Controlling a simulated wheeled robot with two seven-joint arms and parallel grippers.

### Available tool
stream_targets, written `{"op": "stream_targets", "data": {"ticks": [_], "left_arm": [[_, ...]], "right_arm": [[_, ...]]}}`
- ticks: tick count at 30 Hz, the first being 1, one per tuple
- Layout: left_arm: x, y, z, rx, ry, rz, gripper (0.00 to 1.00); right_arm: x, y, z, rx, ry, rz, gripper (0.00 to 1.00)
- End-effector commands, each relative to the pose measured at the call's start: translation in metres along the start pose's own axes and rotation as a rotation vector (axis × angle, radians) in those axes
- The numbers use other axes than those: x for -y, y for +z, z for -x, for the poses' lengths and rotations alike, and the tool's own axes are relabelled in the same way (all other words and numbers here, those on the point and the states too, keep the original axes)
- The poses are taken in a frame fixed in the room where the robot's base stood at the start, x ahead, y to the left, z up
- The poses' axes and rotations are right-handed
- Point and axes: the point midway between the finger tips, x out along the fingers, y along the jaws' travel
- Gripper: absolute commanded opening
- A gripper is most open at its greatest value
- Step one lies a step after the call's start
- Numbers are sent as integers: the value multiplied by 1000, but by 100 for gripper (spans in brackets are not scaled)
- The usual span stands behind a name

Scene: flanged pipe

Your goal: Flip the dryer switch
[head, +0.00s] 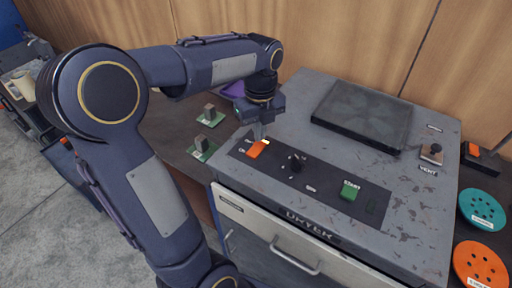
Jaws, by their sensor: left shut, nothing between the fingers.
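The dryer (400,210) is a worn grey box with a dark control strip along the front of its top. An orange rocker switch (257,149) sits at the left end of that strip, and part of it looks lit. My left gripper (259,137) points down right at the switch, shut and empty, with its fingertips at or just above the switch's far edge. I cannot tell whether they touch. My right gripper is not in view.
The strip also holds a black knob (296,163) and a green start button (350,190). A dark lid (362,115) and a vent lever (432,153) are on the dryer top. Orange (480,265) and teal (482,209) discs lie at right. Small green-based blocks (201,148) stand at left.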

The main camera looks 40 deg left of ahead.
Motion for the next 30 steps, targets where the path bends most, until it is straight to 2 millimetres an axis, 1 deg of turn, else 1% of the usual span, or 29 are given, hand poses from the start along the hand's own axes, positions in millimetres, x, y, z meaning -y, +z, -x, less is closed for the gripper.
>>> {"op": "stream_targets", "data": {"ticks": [30], "left_arm": [[0,0,-14,0,0,0,0]], "right_arm": [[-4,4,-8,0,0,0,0]]}}
